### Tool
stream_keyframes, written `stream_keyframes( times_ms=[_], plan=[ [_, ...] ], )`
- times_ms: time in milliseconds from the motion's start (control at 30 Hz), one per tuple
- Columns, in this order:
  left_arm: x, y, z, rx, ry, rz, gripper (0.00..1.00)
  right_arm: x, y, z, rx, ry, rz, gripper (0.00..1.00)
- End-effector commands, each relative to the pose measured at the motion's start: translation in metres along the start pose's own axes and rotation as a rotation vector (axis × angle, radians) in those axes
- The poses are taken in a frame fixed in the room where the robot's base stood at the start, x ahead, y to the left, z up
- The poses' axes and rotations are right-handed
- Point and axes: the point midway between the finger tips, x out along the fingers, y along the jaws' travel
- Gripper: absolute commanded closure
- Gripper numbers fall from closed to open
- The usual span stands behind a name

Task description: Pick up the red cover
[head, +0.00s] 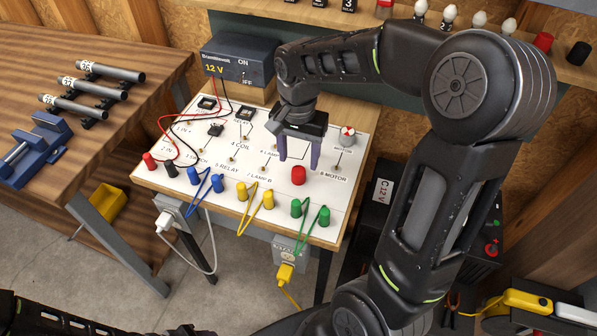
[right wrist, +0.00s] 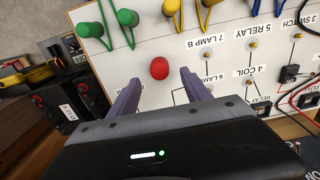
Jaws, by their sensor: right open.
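The red cover (head: 298,175) is a small rounded red cap on the white labelled board (head: 250,180), left of the "8 MOTOR" label. It also shows in the right wrist view (right wrist: 159,68), just beyond and between the fingertips. My right gripper (head: 299,162) is open and empty, its two purple fingers pointing down at the board just behind the cover. In the right wrist view the gripper (right wrist: 160,77) has clear space between its fingers, and I cannot tell any contact with the cover. My left gripper (head: 188,330) shows only as a dark sliver at the bottom edge.
Green plugs (head: 324,217) with a cable stand close in front of the cover. Yellow plugs (head: 267,199) and blue plugs (head: 218,183) are further left. A red-and-white motor disc (head: 347,136) sits behind right. The 12 V supply (head: 238,62) stands at the back.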

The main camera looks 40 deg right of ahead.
Motion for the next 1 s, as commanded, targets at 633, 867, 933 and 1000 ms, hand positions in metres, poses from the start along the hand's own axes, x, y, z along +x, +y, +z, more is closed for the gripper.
stream_keyframes(
  times_ms=[633,867,933,1000],
  plan=[
    [-0.011,0.003,0.002,-0.003,-0.004,-0.004,0.49,0.052,0.000,0.001,0.000,-0.001,0.001,0.43],
    [-0.011,0.003,0.002,-0.003,-0.004,-0.004,0.49,0.052,0.000,0.001,0.000,0.000,0.000,0.43],
    [-0.011,0.003,0.002,-0.003,-0.004,-0.004,0.49,0.052,0.000,0.001,0.000,0.000,0.000,0.43],
    [-0.011,0.003,0.002,-0.003,-0.004,-0.004,0.49,0.052,0.000,0.001,0.000,0.000,0.000,0.43]
  ],
)
